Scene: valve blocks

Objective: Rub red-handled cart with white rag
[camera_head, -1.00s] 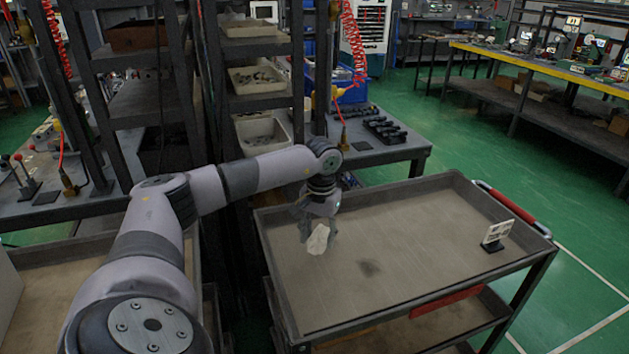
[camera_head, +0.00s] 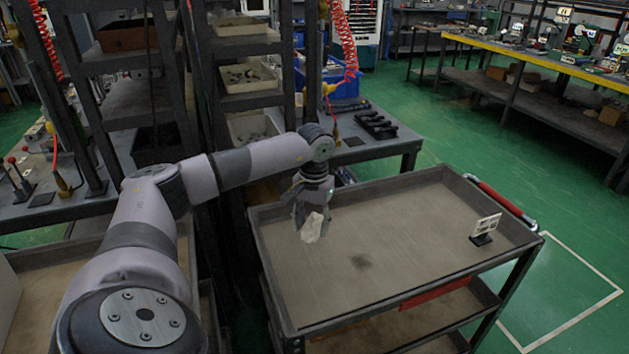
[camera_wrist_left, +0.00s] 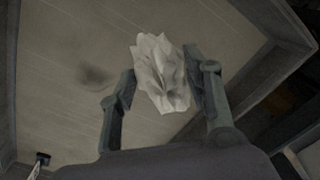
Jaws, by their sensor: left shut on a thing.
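The cart (camera_head: 420,262) has a grey-brown top tray with raised dark edges and a red handle (camera_head: 500,202) on its far right side. A dark smudge (camera_head: 361,262) marks the tray, right of and below the rag in the head view. My left gripper (camera_head: 313,212) is over the left part of the tray, shut on the crumpled white rag (camera_head: 312,228). In the left wrist view the rag (camera_wrist_left: 160,72) sits between both fingers, and the smudge (camera_wrist_left: 95,76) lies to its left. I cannot tell whether the rag touches the tray. My right gripper is not in view.
A small white sign on a dark base (camera_head: 485,229) stands at the tray's right side. A dark workbench (camera_head: 375,150) with black parts and a blue bin is behind the cart. A shelf rack (camera_head: 245,75) stands behind my left arm. Green floor is free at right.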

